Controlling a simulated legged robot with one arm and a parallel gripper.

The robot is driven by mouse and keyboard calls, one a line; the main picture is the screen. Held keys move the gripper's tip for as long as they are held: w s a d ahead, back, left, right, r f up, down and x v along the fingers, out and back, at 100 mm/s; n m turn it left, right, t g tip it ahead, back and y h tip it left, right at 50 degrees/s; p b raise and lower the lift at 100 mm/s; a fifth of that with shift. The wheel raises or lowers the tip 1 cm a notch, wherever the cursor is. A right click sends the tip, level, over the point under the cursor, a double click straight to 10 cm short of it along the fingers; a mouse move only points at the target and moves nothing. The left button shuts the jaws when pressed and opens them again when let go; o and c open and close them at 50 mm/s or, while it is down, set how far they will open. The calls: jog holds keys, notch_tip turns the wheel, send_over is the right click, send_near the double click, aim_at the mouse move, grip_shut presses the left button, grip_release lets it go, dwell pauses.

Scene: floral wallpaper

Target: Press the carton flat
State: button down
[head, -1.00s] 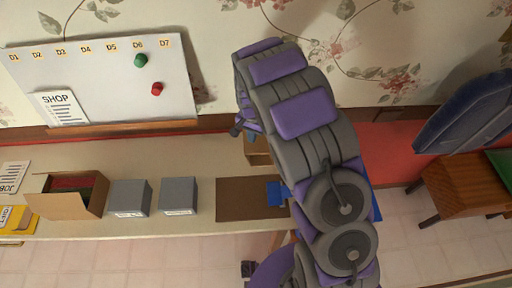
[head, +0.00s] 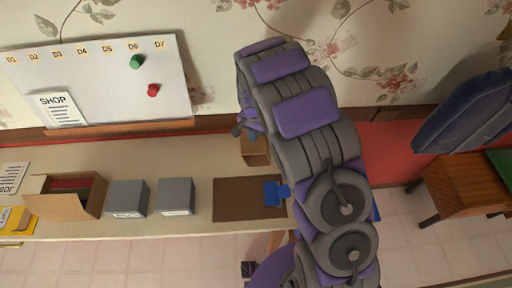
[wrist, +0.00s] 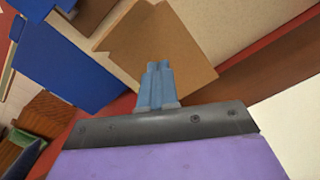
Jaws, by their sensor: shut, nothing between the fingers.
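A small brown carton (head: 256,150) stands at the back of the bench, partly hidden behind my arm in the head view. In the wrist view a tan cardboard face (wrist: 165,40) with a notched edge fills the upper middle. My gripper (wrist: 158,68) is shut and empty, its blue-grey fingertips in front of the lower part of that face. I cannot tell whether they touch it. In the head view my gripper (head: 237,131) is a small dark shape just left of the carton. A flat brown cardboard sheet (head: 240,200) with a blue piece (head: 276,193) at its right end lies nearer the front.
An open box (head: 72,207) with red and dark contents, two grey boxes (head: 128,199) and a yellow item (head: 17,220) stand on the bench (head: 150,160) at left. A whiteboard (head: 110,85) is behind. A wooden stool (head: 460,187) is right. Bench behind the grey boxes is clear.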

jog(key=shift+d, duration=0.2)
jog(key=shift+f, duration=0.3)
jog(key=shift+a+f, duration=0.55)
jog(key=shift+a, duration=0.1)
jog(key=shift+d, duration=0.5)
jog(key=shift+a+r+p, duration=0.25)
jog(key=shift+r+p, duration=0.1)
jog(key=shift+r, duration=0.75)
jog(key=shift+d+r+p, duration=0.1)
jog(key=shift+r+p, duration=0.3)
jog(key=shift+r, duration=0.75)
jog(key=shift+r, duration=0.1)
